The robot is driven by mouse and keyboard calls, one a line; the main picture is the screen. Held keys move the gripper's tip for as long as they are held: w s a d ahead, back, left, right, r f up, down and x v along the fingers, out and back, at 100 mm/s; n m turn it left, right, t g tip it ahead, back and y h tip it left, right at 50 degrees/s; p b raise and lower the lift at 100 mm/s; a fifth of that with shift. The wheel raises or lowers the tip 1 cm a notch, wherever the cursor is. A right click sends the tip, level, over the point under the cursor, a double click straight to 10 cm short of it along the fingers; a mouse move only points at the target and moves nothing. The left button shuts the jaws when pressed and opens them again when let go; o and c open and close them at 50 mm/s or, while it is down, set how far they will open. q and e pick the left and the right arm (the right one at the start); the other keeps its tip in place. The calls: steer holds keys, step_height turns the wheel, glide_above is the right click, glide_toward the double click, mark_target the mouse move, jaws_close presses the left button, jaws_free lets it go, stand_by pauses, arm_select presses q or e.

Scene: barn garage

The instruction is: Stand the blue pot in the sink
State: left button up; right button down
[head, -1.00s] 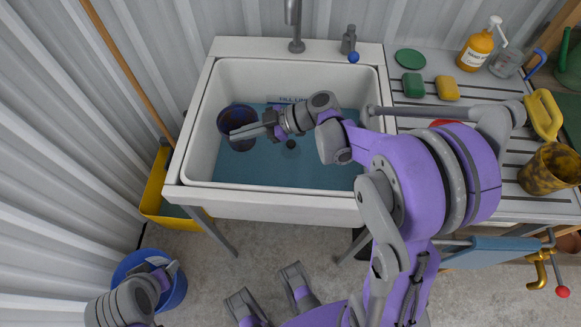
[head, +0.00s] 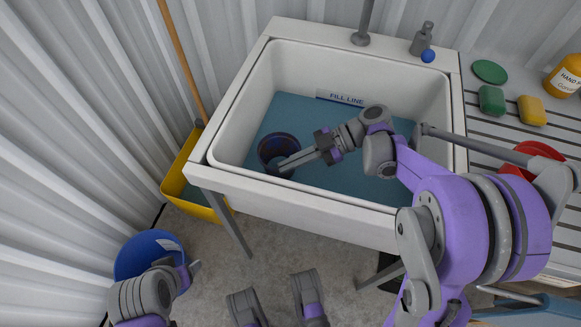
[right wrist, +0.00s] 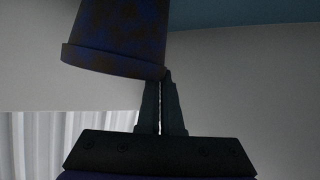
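The blue pot (head: 278,147), dark and mottled, is inside the white sink (head: 250,88), near its left front corner, at the blue water. My right gripper (head: 284,165) reaches in from the right to the pot's near rim. In the right wrist view the pot (right wrist: 115,35) fills the upper left, and the gripper's fingers (right wrist: 162,80) are nearly together at the end of its rim. They appear shut on the rim; their tips are partly hidden. My left gripper (head: 192,272) is low at the left, in front of the blue bucket, its opening unclear.
A yellow tub (head: 180,188) and a blue bucket (head: 135,252) stand on the floor left of the sink. Sponges and a red item (head: 530,158) lie on the draining board. The sink's right side is open water.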

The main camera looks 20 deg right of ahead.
steer(key=shift+f, duration=1.15)
steer(key=shift+f+b, duration=0.2)
steer(key=shift+b, duration=0.15)
steer(key=c, duration=1.1)
jaws_free()
steer(key=shift+d+r, duration=0.3)
steer(key=shift+r, duration=0.05)
steer(key=p+v, duration=0.2)
steer(key=v, duration=0.9)
steer(key=shift+d+r+p, duration=0.1)
steer(key=shift+d+p, duration=0.1)
steer(key=shift+p, duration=0.2)
